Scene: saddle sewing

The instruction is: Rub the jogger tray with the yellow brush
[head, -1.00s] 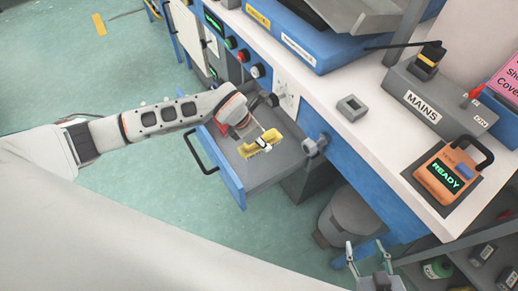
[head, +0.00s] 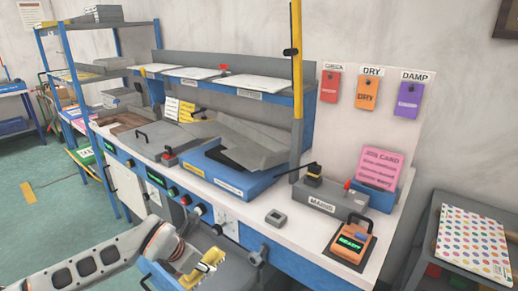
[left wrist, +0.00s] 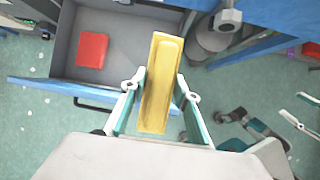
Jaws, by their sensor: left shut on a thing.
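My left gripper (head: 207,268) is shut on the yellow brush (head: 202,272), low at the front of the bench in the head view. In the left wrist view the long yellow brush (left wrist: 160,85) lies between the two fingers of the left gripper (left wrist: 160,97), above and apart from the drawer. The jogger tray appears to be the grey tilted tray (head: 262,140) on a blue base (head: 225,178) on the bench, up and right of the gripper. My right gripper (left wrist: 302,112) shows partly at the right edge of the left wrist view, fingers apart and empty.
An open drawer (left wrist: 130,45) holds a red block (left wrist: 92,49). On the bench are a small grey block (head: 275,218), a grey MAINS box (head: 325,197) and an orange READY device (head: 350,243).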

